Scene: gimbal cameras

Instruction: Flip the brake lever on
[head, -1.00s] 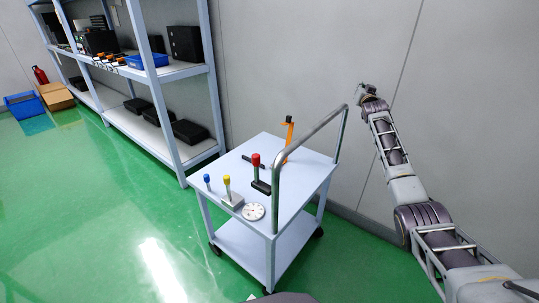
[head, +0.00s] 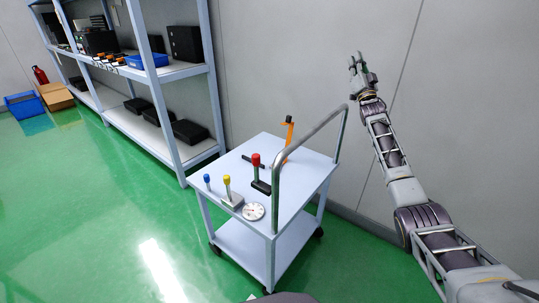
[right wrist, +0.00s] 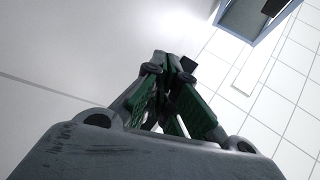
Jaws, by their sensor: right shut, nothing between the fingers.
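A cart (head: 262,253) carries several upright levers on its top. One has a red knob (head: 256,160) on a dark stem and base. An orange lever (head: 289,138) stands at the back near the handrail. A yellow-topped lever (head: 227,181) and a blue-topped one (head: 207,178) stand at the front left. I cannot tell which is the brake lever. My right gripper (head: 357,62) is raised in front of the wall, right of and above the cart, apart from every lever. In the right wrist view its fingers (right wrist: 172,72) are shut and empty. My left gripper is not in view.
A metal handrail (head: 310,132) arches over the cart's right side. A round dial (head: 253,211) lies on the cart top. A shelf rack (head: 181,128) with black cases stands behind left. The green floor left of the cart is clear.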

